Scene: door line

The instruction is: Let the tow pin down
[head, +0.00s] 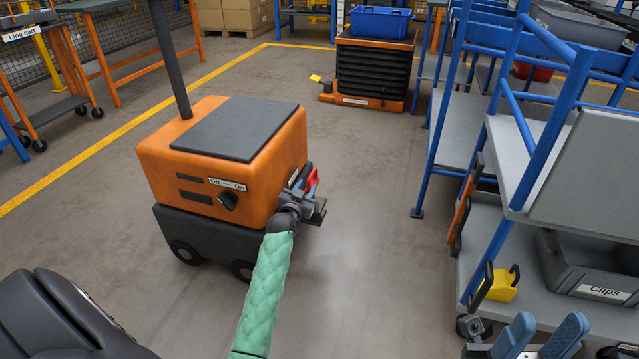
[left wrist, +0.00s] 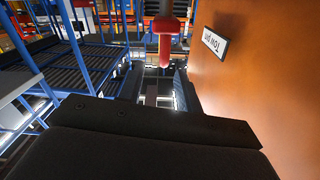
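The orange tugger (head: 225,165) stands left of centre on the floor. A red handle (head: 312,180) shows at its right end, by the hitch. In the left wrist view the red tow pin (left wrist: 165,28) sits at the top middle, left of an orange wall with an upside-down "Tow pin" label (left wrist: 215,44). My left gripper (head: 303,190) is at the hitch beside the red handle. Its fingers (left wrist: 158,92) look apart, and the pin is not seen between them. My right gripper (head: 540,340) has its blue fingers apart, empty, at the bottom right.
A blue-framed shelf cart (head: 530,170) fills the right side, with a grey "Clips" bin (head: 590,265) and a yellow item (head: 503,286). A low orange-and-black unit (head: 375,70) carries a blue crate (head: 380,22) at the back. The floor between is clear.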

